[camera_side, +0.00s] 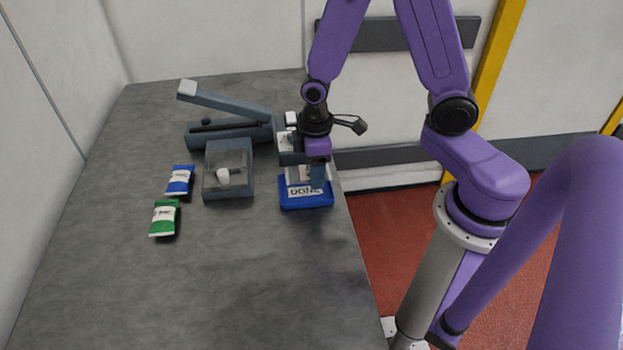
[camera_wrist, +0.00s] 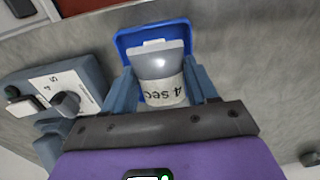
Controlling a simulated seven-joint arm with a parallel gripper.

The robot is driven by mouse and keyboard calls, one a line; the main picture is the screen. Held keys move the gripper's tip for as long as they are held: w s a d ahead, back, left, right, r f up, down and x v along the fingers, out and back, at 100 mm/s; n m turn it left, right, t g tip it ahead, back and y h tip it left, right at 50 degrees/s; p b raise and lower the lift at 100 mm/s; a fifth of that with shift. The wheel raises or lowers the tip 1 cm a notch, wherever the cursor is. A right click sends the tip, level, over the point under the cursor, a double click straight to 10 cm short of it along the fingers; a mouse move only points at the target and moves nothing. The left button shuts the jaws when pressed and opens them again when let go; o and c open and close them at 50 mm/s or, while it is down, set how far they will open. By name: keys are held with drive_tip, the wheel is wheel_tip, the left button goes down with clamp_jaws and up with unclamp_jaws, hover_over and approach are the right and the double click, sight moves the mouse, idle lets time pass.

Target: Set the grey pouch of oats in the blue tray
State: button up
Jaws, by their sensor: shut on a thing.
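My gripper (camera_side: 305,178) is over the blue tray (camera_side: 308,203) at the right edge of the table. Its fingers (camera_wrist: 162,88) are shut on the grey pouch of oats (camera_wrist: 160,62). The pouch has a white band with dark lettering and lies between the fingers in the wrist view. In the side view the pouch is largely hidden by the gripper. The blue tray (camera_wrist: 124,42) shows behind the pouch in the wrist view. Its front carries a white label reading DONE. I cannot tell whether the pouch touches the tray floor.
A grey device with a raised lever arm (camera_side: 228,104) stands at the back, left of the tray. A grey box with a white piece inside (camera_side: 226,190) stands in front of it. A blue pouch (camera_side: 180,181) and a green pouch (camera_side: 164,218) lie farther left. The front table is clear.

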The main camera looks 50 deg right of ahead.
sight(311, 191)
drive_tip(key=shift+w+f, duration=0.5)
drive_tip(key=shift+f, duration=1.55)
drive_tip(key=shift+f, duration=0.1)
drive_tip(key=o, duration=0.9)
wheel_tip(311, 191, up, 12)
drive_tip(key=shift+s+a+r, duration=0.1)
drive_tip(key=s+r+n, duration=0.1)
drive_tip(key=s+r, duration=0.1)
drive_tip(key=s, duration=0.4)
drive_tip(key=s+r+n, duration=0.1)
drive_tip(key=s+r, duration=0.1)
drive_tip(key=s, duration=0.4)
drive_tip(key=s+r+n, duration=0.1)
drive_tip(key=s+r, duration=0.1)
drive_tip(key=s, duration=0.4)
drive_tip(key=shift+a+n, duration=0.3)
